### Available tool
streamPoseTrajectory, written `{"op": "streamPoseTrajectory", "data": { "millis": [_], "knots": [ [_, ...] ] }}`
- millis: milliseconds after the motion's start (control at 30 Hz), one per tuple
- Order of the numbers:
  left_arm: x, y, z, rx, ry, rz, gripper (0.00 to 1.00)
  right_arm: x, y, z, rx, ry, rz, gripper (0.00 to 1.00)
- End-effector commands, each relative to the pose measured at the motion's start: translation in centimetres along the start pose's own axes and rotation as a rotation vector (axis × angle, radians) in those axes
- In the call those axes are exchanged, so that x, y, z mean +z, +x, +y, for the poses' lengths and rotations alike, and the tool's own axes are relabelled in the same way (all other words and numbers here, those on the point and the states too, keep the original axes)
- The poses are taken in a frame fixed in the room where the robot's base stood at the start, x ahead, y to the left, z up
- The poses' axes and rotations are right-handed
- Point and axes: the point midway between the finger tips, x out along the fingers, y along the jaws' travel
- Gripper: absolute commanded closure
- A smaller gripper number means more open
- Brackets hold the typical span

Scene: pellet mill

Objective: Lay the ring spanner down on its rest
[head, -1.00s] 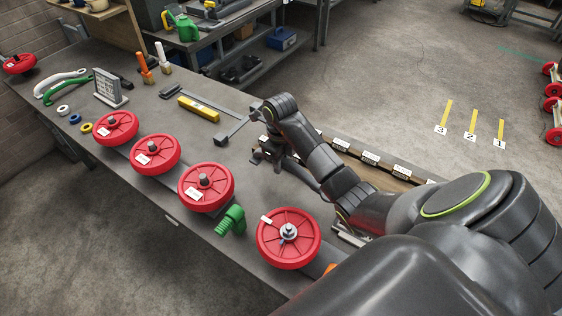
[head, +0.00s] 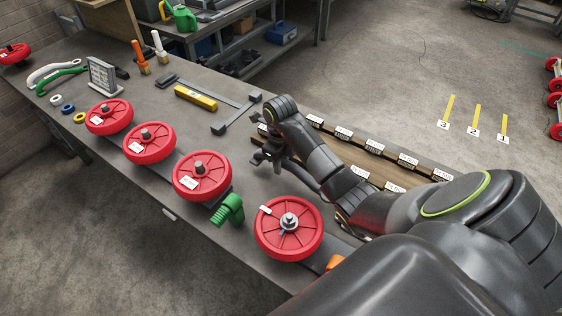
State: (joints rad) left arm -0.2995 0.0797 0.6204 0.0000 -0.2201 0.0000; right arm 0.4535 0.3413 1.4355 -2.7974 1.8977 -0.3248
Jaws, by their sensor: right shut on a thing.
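My right gripper (head: 264,160) is over the bench, close to the near side of a labelled wooden rack. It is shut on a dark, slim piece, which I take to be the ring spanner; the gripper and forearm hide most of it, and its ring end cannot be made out. The wooden rack (head: 335,153) has rows of white labels and lies partly behind my right arm. Which part of it is the spanner's rest cannot be told. My left gripper is not in view.
A red wheel (head: 273,237) with a central nut lies close to the gripper, beside a green ribbed piece (head: 229,210). Several more red wheels line the bench's front edge. A grey T-shaped tool (head: 236,114) and a yellow level (head: 196,98) lie beyond.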

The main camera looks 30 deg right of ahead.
Motion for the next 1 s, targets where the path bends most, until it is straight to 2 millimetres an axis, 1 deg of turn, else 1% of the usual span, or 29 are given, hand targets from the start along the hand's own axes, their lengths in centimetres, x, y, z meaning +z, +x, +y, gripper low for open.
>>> {"op": "streamPoseTrajectory", "data": {
  "millis": [467,833,1000],
  "knots": [
    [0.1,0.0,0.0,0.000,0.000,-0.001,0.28,0.0,-0.1,0.0,-0.001,0.000,-0.001,1.00],
    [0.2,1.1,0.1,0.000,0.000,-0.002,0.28,0.0,1.2,0.0,-0.001,0.000,-0.001,1.00],
    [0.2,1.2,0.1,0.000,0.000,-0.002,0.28,0.0,1.3,0.0,-0.001,0.000,-0.002,1.00]
  ]
}}
